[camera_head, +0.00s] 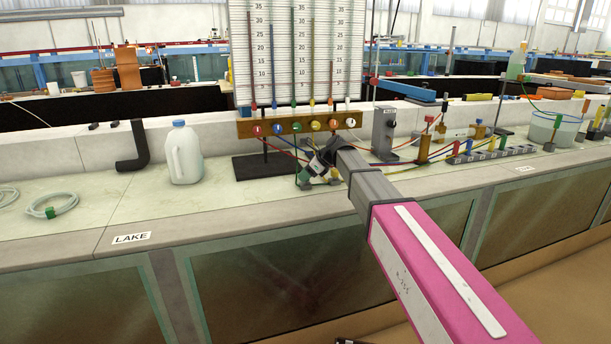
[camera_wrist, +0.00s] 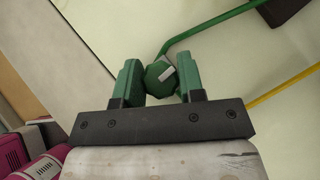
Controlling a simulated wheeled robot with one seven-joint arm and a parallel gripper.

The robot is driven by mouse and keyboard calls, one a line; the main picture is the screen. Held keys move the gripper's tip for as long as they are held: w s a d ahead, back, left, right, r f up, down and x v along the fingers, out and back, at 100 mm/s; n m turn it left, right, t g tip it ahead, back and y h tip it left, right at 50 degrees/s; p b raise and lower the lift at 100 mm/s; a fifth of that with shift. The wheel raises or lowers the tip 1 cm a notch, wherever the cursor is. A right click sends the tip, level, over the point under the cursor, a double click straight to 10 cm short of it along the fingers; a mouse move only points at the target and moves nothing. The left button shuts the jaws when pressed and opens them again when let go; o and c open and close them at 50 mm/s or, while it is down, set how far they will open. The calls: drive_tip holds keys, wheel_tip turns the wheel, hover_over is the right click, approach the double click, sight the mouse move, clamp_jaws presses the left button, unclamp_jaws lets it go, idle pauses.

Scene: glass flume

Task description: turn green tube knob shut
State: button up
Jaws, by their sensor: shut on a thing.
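The green knob (camera_wrist: 160,75) sits between the two green fingers of my gripper (camera_wrist: 158,76) in the wrist view. A pale bar-shaped mark lies across its top. My gripper is shut on the knob, one finger on each side. A green tube (camera_wrist: 205,28) runs from beside the knob to the upper right. In the head view my gripper (camera_head: 317,167) is low in front of the brown bar (camera_head: 280,126), and the knob is hard to make out there. The green tube (camera_head: 295,155) comes down from the bar's green disc.
A board with scales (camera_head: 265,75) and several coloured tubes stands behind the bar. A yellow tube (camera_wrist: 285,85) lies right of the knob. A white jug (camera_head: 184,155) and a black bent pipe (camera_head: 137,147) stand left. A grey block (camera_head: 384,132) and more tubes are at right.

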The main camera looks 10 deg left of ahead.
drive_tip(key=n+g, duration=0.2)
drive_tip(key=n+g+h, duration=0.1)
drive_tip(key=n+g, duration=0.1)
drive_tip(key=n, duration=0.1)
drive_tip(key=shift+w+a+n, duration=0.1)
drive_tip(key=shift+w+n, duration=0.1)
drive_tip(key=shift+n, duration=0.1)
drive_tip(key=n+g+h, duration=0.1)
drive_tip(key=n+g, duration=0.1)
drive_tip(key=n, duration=0.1)
drive_tip(key=n+g+h, duration=0.2)
drive_tip(key=n, duration=0.1)
drive_tip(key=shift+s, duration=0.1)
idle(0.4)
drive_tip(key=o, duration=0.9)
drive_tip(key=shift+r, duration=0.15)
